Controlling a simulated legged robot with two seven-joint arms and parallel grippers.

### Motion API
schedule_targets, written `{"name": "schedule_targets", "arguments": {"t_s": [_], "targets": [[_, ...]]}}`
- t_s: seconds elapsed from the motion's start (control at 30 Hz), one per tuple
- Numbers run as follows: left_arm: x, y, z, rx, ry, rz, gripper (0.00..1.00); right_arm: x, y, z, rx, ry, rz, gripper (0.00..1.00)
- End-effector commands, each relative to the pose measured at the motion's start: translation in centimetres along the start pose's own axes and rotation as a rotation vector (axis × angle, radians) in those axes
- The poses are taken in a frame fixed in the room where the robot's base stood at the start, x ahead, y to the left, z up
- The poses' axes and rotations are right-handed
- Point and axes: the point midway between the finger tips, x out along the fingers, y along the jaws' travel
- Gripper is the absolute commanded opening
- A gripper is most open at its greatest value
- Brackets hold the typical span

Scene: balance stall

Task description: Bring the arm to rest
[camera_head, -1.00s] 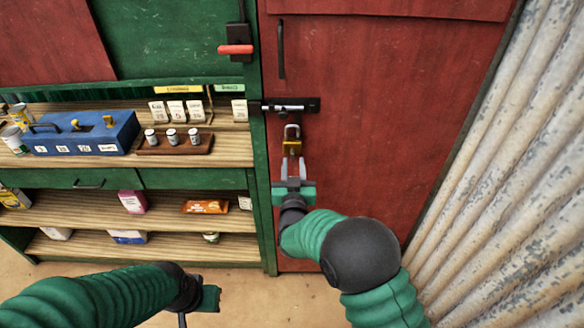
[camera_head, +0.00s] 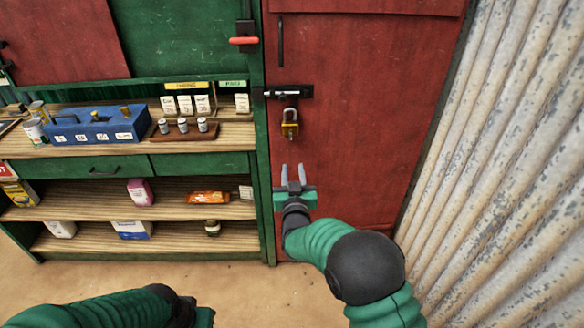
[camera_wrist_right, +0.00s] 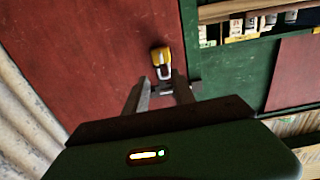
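My right gripper (camera_head: 293,174) is in front of the red door (camera_head: 350,130), below the padlock. Its two fingers are apart with nothing between them. The brass padlock (camera_head: 290,124) hangs at the black and silver bolt (camera_head: 287,93) on the door, clear of the fingers. In the right wrist view the padlock (camera_wrist_right: 161,60) shows beyond the open fingertips (camera_wrist_right: 160,92). My left arm comes in at the bottom left of the head view; its gripper (camera_head: 203,317) is mostly cut off by the lower edge, and its fingers do not show.
The green stall left of the door holds a blue box (camera_head: 98,125), a wooden rack of small weights (camera_head: 184,130) and several packets on lower shelves (camera_head: 160,207). A red-handled latch (camera_head: 243,40) is above. Corrugated metal (camera_head: 490,150) stands at the right.

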Motion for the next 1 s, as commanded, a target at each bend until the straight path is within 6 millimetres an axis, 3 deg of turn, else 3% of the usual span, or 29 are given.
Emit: {"name": "schedule_targets", "arguments": {"t_s": [0.17, 0.27, 0.3, 0.37, 0.5, 0.6, 0.7, 0.83, 1.0], "targets": [[-0.3, 0.0, -0.1, 0.000, 0.000, 0.000, 0.00, -0.2, 0.2, -0.3, 0.001, -0.012, -0.002, 0.31], [-2.1, 0.0, -0.5, 0.000, -0.001, 0.000, 0.00, -1.3, 2.1, -1.5, 0.006, -0.126, -0.018, 0.31], [-3.3, 0.0, -0.8, 0.000, -0.001, 0.000, 0.00, -2.5, 3.5, -1.9, 0.010, -0.216, -0.029, 0.31], [-5.4, 0.0, -1.3, 0.000, 0.000, 0.000, 0.00, -6.0, 6.1, -2.3, 0.017, -0.394, -0.046, 0.31], [-8.8, 0.0, -2.1, 0.000, 0.001, 0.000, 0.00, -17.9, 11.3, -1.2, 0.025, -0.810, -0.059, 0.31], [-10.4, 0.0, -2.4, 0.000, 0.000, 0.000, 0.00, -26.1, 13.9, -0.8, 0.025, -1.039, -0.044, 0.31], [-11.4, 0.0, -2.7, 0.000, 0.000, 0.000, 0.00, -32.7, 15.6, -0.6, 0.024, -1.209, -0.023, 0.31], [-11.8, 0.0, -2.8, 0.000, 0.000, 0.000, 0.00, -37.3, 16.6, -0.4, 0.020, -1.323, -0.004, 0.31], [-11.8, 0.0, -2.8, 0.000, -0.001, 0.000, 0.00, -38.1, 16.8, -0.2, 0.019, -1.345, 0.000, 0.31]]}}
